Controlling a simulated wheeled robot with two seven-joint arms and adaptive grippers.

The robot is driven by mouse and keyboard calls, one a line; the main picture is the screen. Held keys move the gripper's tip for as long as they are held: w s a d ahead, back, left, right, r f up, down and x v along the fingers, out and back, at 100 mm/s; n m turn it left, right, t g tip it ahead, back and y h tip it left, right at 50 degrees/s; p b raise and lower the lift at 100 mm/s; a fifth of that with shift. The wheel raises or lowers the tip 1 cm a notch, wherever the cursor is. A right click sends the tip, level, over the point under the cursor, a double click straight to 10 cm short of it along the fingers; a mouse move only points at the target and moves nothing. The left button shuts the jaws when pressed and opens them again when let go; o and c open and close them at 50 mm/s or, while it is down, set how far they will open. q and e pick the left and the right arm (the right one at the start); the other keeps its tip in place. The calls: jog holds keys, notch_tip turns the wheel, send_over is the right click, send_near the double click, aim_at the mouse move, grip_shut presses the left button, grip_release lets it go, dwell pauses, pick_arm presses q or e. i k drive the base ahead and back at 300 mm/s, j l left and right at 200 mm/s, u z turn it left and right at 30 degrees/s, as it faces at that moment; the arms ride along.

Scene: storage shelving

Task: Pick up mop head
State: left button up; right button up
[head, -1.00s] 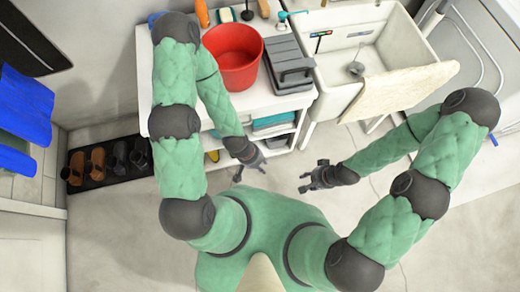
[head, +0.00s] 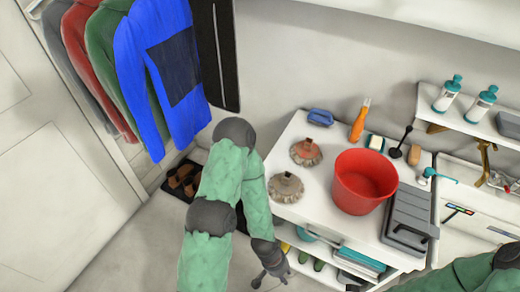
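Two round, fringed pieces that look like mop heads lie on the white shelf unit's top, left of the red bucket. One (head: 306,152) has a reddish centre and sits farther back. The other (head: 286,187) is grey-brown and nearer the front left edge. My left gripper (head: 271,281) hangs low in front of the shelf unit, below and apart from both pieces. Its fingers are spread, with nothing visible between them. A dark bit at the bottom edge (head: 356,286) seems to be my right gripper, mostly cut off.
The red bucket (head: 365,182) and a grey case (head: 408,220) stand on the white top (head: 325,205). A blue brush (head: 321,117), an orange-handled tool (head: 360,120) and a sponge (head: 376,142) lie behind. Coats (head: 160,70) hang at left; shoes (head: 183,182) are below them.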

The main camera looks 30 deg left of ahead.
aim_at(307, 150)
jog(key=u, duration=0.6)
jog(key=z, duration=1.55)
jog(key=u, duration=1.45)
